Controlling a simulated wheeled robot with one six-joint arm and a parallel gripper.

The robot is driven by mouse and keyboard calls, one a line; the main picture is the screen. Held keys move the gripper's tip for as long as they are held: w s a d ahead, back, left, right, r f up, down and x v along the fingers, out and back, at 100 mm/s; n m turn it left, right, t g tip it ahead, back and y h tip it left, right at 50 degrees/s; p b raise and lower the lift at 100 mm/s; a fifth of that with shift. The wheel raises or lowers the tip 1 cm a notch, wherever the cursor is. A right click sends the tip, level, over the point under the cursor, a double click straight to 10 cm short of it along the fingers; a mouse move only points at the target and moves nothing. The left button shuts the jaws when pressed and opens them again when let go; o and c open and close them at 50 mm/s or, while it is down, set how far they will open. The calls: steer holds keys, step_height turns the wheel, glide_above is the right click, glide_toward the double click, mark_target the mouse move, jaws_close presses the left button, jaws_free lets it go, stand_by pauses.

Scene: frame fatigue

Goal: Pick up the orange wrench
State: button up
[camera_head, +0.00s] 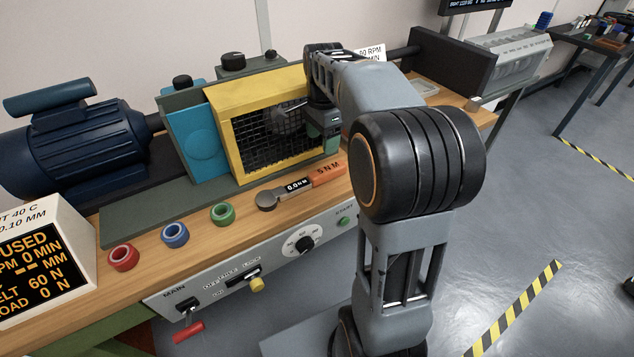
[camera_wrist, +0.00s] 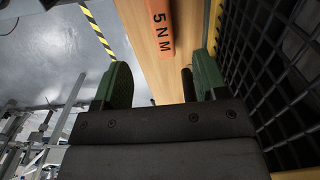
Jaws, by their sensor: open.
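The orange wrench (camera_head: 327,174) lies on the wooden bench top in front of the yellow mesh guard. It has an orange handle marked 5 NM, a small display reading 0.0 and a round grey head at its left end. My gripper (camera_head: 325,143) is close to the guard's right side, just behind and above the handle. In the wrist view, my gripper (camera_wrist: 161,80) is open, with green fingers apart and nothing between them. The handle (camera_wrist: 160,25) shows beyond the fingertips, roughly in line with the gap. The wrench's head is out of the wrist view.
The yellow mesh guard (camera_head: 233,104) stands right beside my gripper. Red (camera_head: 123,257), blue (camera_head: 175,235) and green (camera_head: 223,214) rings sit along the bench to the left. A panel with switches and a dial (camera_head: 303,244) fronts the bench. A blue motor (camera_head: 78,139) stands at far left.

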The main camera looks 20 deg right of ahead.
mark_target(322, 171)
step_height(322, 171, down, 12)
steer(key=shift+r+b, duration=0.1)
steer(key=shift+b, duration=0.7)
steer(key=shift+c, duration=0.5)
steer(key=c, duration=1.1)
steer(key=shift+r, duration=0.1)
